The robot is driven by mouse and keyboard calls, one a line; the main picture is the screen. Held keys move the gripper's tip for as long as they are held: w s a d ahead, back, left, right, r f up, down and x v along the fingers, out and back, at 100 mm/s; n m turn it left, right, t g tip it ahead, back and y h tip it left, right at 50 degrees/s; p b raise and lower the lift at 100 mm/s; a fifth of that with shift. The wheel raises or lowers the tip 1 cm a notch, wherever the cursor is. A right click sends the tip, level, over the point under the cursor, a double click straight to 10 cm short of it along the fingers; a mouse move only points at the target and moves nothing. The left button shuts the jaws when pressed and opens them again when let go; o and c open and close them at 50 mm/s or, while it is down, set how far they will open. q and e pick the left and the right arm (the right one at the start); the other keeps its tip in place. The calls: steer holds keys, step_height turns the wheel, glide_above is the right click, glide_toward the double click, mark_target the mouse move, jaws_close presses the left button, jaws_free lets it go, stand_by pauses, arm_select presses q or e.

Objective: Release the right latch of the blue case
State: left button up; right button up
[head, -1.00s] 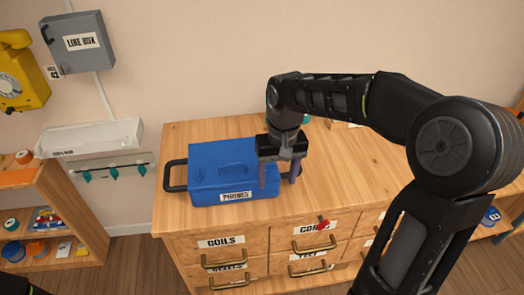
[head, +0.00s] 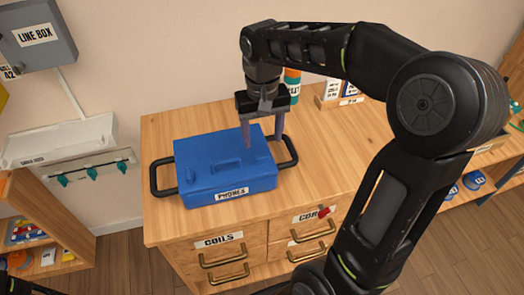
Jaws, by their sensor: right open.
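The blue case (head: 220,188) lies closed on the wooden cabinet top, with a "PHONES" label on its front. Black handles stick out at its left (head: 160,178) and right (head: 292,152) ends. My right gripper (head: 264,135) is open and empty, pointing down over the case's back right part. One finger shows against the lid and the other just past the right end, near the right handle. I cannot tell whether either touches the case. The right latch is too small to make out surely. My left gripper is not clearly in view.
The wooden cabinet top (head: 330,165) is clear right of the case. Behind stand a coloured cylinder (head: 292,85) and a small card holder (head: 335,95). Labelled drawers (head: 222,258) are below. A grey "LINE BOX" (head: 38,40) and white tray (head: 60,140) are on the wall.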

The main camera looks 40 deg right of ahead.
mark_target(263, 156)
step_height(263, 156, down, 7)
steer(key=shift+r, duration=0.15)
steer(key=shift+c, duration=0.4)
jaws_close()
stand_by(0.4)
